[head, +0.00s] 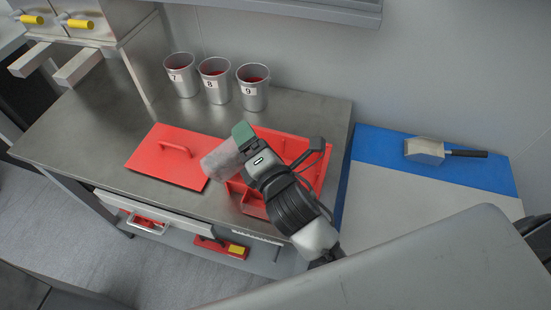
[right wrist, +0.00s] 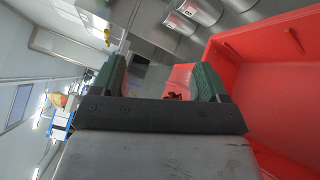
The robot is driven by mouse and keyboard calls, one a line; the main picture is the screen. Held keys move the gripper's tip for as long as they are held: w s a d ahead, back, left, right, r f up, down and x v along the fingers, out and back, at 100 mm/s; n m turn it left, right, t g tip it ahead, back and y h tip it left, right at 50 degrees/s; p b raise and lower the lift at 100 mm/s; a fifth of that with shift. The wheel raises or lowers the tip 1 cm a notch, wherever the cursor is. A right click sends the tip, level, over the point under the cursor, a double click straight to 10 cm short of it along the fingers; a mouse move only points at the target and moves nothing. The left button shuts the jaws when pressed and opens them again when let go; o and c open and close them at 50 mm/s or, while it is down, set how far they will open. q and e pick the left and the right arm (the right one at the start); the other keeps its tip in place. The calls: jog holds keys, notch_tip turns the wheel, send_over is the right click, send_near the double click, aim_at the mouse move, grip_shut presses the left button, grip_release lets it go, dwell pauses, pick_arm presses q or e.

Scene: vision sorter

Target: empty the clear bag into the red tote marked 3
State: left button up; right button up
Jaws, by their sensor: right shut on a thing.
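The red tote (head: 322,172) sits open on the steel bench, partly hidden behind my right arm. No number shows on it. Its red wall also fills the right side of the right wrist view (right wrist: 270,80). My right gripper (head: 243,134), with green fingers, is over the tote's left part and shut on a pale, translucent, rounded thing that looks like the clear bag (head: 220,160). The bag hangs out to the left, over the tote's left edge and near the red lid. Its mouth and contents cannot be made out. My left gripper is not in view.
A flat red lid (head: 165,158) with a handle lies left of the tote. Metal cups marked 7 (head: 181,76), 8 (head: 215,81) and 9 (head: 253,88) stand behind. A metal scoop (head: 425,151) lies on the blue and white surface at right. The bench's left end is clear.

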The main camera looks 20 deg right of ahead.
jog(key=shift+d+f+m+b, duration=0.2)
jog(key=shift+f+m+b, duration=0.35)
jog(key=shift+b, duration=0.35)
jog(key=shift+w+d+f+m+b, duration=0.1)
jog(key=shift+d+f+m+b, duration=0.2)
jog(key=shift+d+m+b, duration=0.35)
jog(key=shift+w+d+f+m+b, duration=0.1)
jog(key=shift+d+f+m+b, duration=0.3)
jog(key=shift+b, duration=0.3)
jog(key=shift+r+p, duration=0.2)
jog(key=shift+p, duration=0.1)
jog(key=shift+w+d+m+p, duration=0.1)
jog(key=shift+d+m+p, duration=0.3)
jog(key=shift+m, duration=0.3)
jog(key=shift+d+m+p, duration=0.15)
jog(key=shift+m+p, duration=0.35)
jog(key=shift+m, duration=0.2)
jog(key=shift+w+d+f+m+p, duration=0.1)
jog(key=shift+d+m+p, duration=0.35)
jog(key=shift+m, duration=0.5)
jog(key=shift+d+f+m+p, duration=0.1)
jog(key=shift+d+m+p, duration=0.1)
jog(key=shift+m+p, duration=0.6)
dwell(1.4)
